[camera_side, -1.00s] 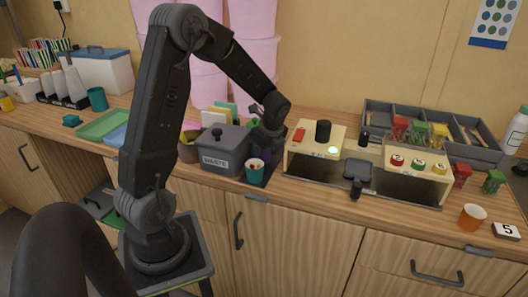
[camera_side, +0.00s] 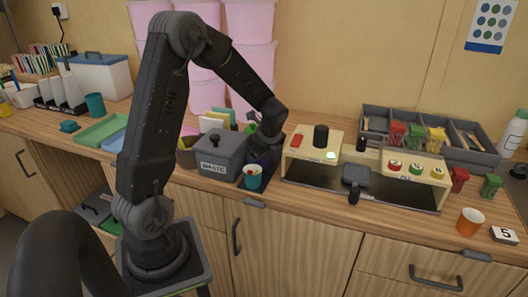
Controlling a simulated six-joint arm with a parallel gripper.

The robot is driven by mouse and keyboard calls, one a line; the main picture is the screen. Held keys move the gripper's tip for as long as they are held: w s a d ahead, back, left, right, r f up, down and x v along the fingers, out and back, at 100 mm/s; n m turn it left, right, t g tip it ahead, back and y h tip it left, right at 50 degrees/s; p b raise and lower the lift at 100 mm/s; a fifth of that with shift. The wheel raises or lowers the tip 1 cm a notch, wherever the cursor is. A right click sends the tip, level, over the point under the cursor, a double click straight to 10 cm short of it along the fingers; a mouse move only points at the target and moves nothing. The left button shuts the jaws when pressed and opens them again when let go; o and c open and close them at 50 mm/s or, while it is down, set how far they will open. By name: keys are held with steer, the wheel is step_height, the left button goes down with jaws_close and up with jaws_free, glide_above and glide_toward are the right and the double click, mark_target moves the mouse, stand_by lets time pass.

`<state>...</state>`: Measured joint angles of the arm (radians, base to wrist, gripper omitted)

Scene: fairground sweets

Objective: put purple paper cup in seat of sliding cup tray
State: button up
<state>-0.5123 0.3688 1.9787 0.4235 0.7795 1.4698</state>
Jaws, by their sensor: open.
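A purple cup (camera_side: 264,157) shows only as a small dark purple patch beside the waste bin, mostly hidden by my gripper. My gripper (camera_side: 265,146) points down over that spot, close to the cup, and is open; its fingertips are hard to make out, and I cannot tell whether they touch the cup. The sliding cup tray appears to be the small dark plate with a handle (camera_side: 356,176) at the front of the wooden stand, right of my gripper. No cup shows on it.
The grey waste bin (camera_side: 217,152) stands just left of my gripper. The wooden stand (camera_side: 308,153) carries a black cylinder (camera_side: 321,136) and coloured buttons. An orange cup (camera_side: 469,222) stands at the right.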

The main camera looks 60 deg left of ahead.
steer(key=d+v, duration=0.1)
steer(key=v, duration=1.3)
steer(key=s+d+r+n+t+h, duration=0.1)
steer(key=s+d+n+t, duration=0.2)
steer(key=s+d+n, duration=0.4)
steer(key=s+d+r+n+t+h, duration=0.2)
steer(key=s+d+n, duration=0.4)
steer(key=d, duration=0.6)
steer(key=shift+s+r+n+t, duration=0.2)
steer(key=shift+s+n+t, duration=0.2)
steer(key=shift+t, duration=0.3)
steer(key=shift+s+d+f+n, duration=0.1)
steer(key=shift+s+d+n, duration=0.1)
steer(key=shift+s+n, duration=0.1)
steer(key=c, duration=0.3)
steer(key=shift+c, duration=0.2)
steer(key=shift+w, duration=0.1)
